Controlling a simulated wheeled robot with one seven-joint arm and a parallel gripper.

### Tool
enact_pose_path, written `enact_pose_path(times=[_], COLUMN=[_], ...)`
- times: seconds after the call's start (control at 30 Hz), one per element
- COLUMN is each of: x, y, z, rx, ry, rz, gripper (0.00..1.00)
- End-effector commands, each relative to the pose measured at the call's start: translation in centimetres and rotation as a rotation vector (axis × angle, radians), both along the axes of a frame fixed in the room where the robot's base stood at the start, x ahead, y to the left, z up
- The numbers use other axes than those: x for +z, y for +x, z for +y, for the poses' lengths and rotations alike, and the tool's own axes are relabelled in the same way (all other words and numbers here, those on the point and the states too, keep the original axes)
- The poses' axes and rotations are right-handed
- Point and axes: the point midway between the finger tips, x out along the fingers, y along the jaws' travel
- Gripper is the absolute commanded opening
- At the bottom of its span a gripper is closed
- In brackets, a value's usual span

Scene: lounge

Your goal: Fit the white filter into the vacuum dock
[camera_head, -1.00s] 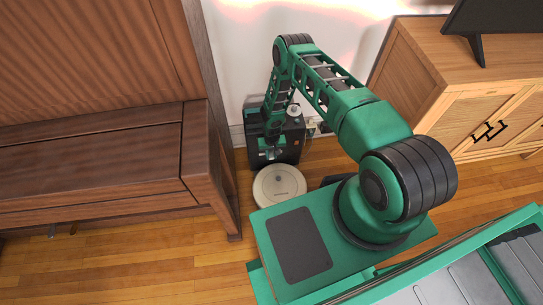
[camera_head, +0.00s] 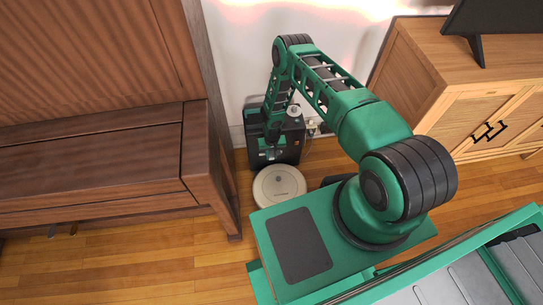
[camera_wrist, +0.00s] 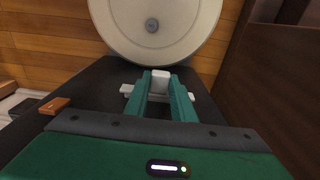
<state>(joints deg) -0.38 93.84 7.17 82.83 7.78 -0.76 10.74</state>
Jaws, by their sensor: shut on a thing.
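The vacuum dock (camera_head: 290,149) is a dark box against the wall. In the wrist view its black top (camera_wrist: 85,88) lies under my gripper. My gripper (camera_wrist: 161,86) is shut on the white filter (camera_wrist: 161,77). The filter shows between the teal fingertips, and pale parts stick out on both sides of them. The fingers hide its middle, and I cannot tell whether it touches the dock or sits in a slot. In the head view my gripper (camera_head: 272,153) is over the dock's front part, and the filter is too small to make out.
A round cream robot vacuum (camera_head: 279,187) lies on the floor in front of the dock. A brown wooden bench (camera_head: 215,165) stands close on the left and a wooden cabinet (camera_head: 415,75) on the right. A small orange-brown piece (camera_wrist: 55,105) shows at the dock's edge.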

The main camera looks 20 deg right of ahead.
Motion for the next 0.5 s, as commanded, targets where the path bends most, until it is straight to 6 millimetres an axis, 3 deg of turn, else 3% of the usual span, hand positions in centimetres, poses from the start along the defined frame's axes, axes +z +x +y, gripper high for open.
enact_pose_path(times=[0.5], x=[0.26], y=[1.65], z=[-0.33], rx=[-0.001], ry=[-0.001], rz=[-0.018], gripper=[0.01])
